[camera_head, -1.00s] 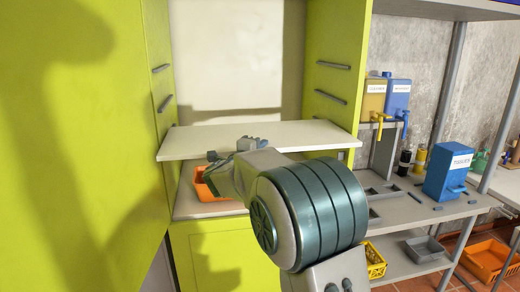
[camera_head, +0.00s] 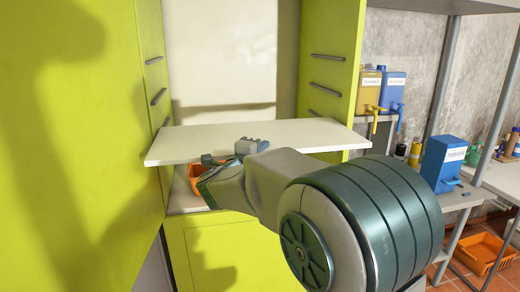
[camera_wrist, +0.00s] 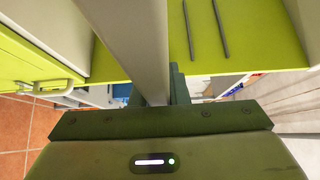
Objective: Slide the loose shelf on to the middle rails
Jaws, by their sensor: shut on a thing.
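The loose shelf (camera_head: 290,133) is a pale flat board at the opening of the yellow-green cabinet (camera_head: 220,255). It lies roughly level, its front part sticking out past the side walls. My gripper (camera_head: 230,154) is shut on its front edge, left of the middle. In the wrist view the shelf (camera_wrist: 140,40) shows edge-on between the fingers. Dark rails run along both inner walls. The left wall shows an upper rail (camera_head: 153,60) and one below it (camera_head: 158,97). The right wall shows an upper rail (camera_head: 328,57), one below (camera_head: 325,88) and a lower one (camera_head: 315,113), just above the shelf's back edge in the picture.
An orange bin (camera_head: 195,180) sits inside the cabinet under the shelf, partly hidden. The open door (camera_head: 75,150) stands at the left. A rack at the right holds yellow and blue dispensers and a blue box (camera_head: 441,163). Another orange crate (camera_head: 484,252) is on the floor.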

